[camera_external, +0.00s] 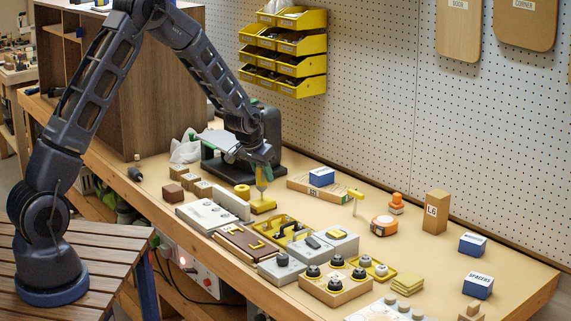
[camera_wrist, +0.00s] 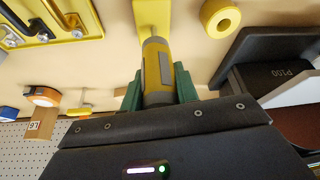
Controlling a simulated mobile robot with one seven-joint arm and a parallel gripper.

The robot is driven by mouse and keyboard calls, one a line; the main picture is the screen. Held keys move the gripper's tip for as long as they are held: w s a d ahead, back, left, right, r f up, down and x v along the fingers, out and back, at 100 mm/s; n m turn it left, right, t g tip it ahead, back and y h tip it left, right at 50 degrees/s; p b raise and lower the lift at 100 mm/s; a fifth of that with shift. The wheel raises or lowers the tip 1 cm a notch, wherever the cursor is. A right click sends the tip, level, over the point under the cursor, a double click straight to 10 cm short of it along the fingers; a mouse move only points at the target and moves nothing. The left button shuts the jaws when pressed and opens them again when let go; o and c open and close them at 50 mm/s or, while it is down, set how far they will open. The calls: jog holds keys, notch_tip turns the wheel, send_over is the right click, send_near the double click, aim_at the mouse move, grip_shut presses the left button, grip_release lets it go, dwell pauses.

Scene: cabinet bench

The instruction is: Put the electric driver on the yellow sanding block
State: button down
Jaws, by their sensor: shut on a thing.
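My gripper (camera_external: 262,160) has green fingers, which also show in the wrist view (camera_wrist: 158,92). It is shut on the electric driver (camera_wrist: 157,72), a yellow and grey body between the fingers. In the external view the driver (camera_external: 262,177) points down, roughly upright. A yellow block (camera_external: 262,206), which looks like the sanding block, lies flat on the bench directly below the driver. It also shows past the driver's far end in the wrist view (camera_wrist: 152,14). I cannot tell whether the driver's lower end touches the block.
A yellow ring (camera_external: 242,191) lies close to the block's left. A black machine (camera_external: 245,163) stands behind. Grey boxes and yellow trays (camera_external: 282,232) crowd the front. A wooden tray with a blue box (camera_external: 321,177) is to the right, with some bare bench between.

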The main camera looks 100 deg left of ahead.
jog(key=shift+f, duration=0.1)
jog(key=c, duration=1.1)
grip_release()
jog(key=shift+o, duration=0.2)
jog(key=v, duration=1.2)
jog(key=shift+w, duration=0.1)
